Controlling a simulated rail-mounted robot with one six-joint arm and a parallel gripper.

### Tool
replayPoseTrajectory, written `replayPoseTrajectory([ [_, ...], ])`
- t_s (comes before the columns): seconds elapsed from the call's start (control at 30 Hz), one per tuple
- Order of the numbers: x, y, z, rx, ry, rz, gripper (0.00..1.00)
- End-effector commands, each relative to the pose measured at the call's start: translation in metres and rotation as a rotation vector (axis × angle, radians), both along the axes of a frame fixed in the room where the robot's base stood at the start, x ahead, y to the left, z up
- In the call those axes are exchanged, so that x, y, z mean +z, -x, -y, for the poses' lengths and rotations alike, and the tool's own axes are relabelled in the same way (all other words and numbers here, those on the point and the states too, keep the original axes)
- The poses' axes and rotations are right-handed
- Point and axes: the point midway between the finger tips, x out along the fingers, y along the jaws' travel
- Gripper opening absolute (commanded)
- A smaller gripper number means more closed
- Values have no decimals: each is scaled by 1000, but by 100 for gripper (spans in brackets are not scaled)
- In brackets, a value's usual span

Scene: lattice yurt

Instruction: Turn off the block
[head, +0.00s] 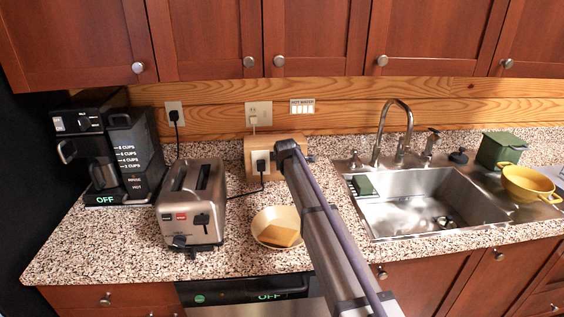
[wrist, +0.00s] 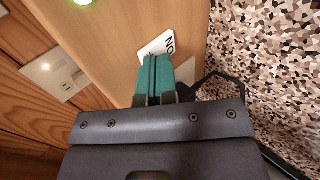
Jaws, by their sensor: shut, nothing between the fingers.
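The block is a light wooden box (head: 249,150) on the counter against the back wall, partly hidden behind my arm in the head view. A plug sits in its front. In the wrist view the block (wrist: 120,50) fills the upper middle, with a white rocker switch (wrist: 160,42) bearing letters that look like an upside-down ON. A green light (wrist: 84,2) glows at the top edge. My gripper (wrist: 153,58) is shut and empty, its teal fingertips at the switch and covering part of it. I cannot tell whether they touch it.
A toaster (head: 193,204) and a coffee maker (head: 105,150) stand left of the block. A cream bowl (head: 259,222) holding a brown item is in front. The sink (head: 415,200) lies right. A black cord (head: 243,192) runs from the block's plug toward the toaster.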

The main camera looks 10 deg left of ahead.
Motion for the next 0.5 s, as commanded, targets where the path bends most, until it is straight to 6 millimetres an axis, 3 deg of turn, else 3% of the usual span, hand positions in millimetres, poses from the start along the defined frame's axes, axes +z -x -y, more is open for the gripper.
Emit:
replayPoseTrajectory([
  [0.03, 3, -7, -2, 0, 0, 0, 0],
  [0.27, 2, -4, -1, 0, 0, 0, 0],
  [0.5, 14, -4, -1, 0, 0, 0, 0],
])
